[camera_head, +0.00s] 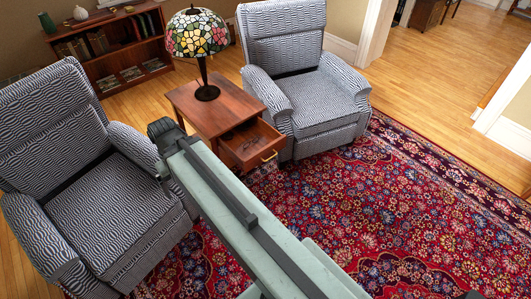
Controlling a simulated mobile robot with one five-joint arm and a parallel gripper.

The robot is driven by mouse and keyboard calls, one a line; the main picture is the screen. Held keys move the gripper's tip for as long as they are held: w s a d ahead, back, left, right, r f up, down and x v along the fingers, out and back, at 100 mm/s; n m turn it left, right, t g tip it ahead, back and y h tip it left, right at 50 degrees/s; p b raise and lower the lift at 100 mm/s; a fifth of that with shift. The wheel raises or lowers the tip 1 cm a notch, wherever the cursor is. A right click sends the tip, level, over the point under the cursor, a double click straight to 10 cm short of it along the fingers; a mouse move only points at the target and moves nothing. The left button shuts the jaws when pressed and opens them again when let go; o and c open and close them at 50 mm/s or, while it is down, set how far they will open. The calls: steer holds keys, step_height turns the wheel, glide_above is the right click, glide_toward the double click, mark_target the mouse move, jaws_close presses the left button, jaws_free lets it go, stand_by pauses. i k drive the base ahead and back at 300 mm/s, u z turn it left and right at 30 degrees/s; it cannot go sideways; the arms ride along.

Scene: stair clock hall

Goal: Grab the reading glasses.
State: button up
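A small wooden side table (196,102) stands between two armchairs. Its front drawer (256,152) is pulled open, with a pale handle on its front. Small dark shapes lie in the shaded drawer; I cannot tell whether the reading glasses are among them. My arm reaches from the bottom of the view toward the table. Its dark end, with my gripper (163,131), appears at the table's front left, left of the drawer. The fingers are too small and unclear to tell open from shut.
A stained-glass lamp (198,34) stands on the table. A patterned armchair (95,190) is at left, and another (310,95) is right of the table. A low bookcase (112,45) stands behind. The red rug (400,205) is open floor at right.

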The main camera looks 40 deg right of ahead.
mark_target(257, 138)
steer(key=u, duration=2.95)
steer(key=k, duration=1.7)
steer(key=z, duration=1.3)
steer(key=i, duration=1)
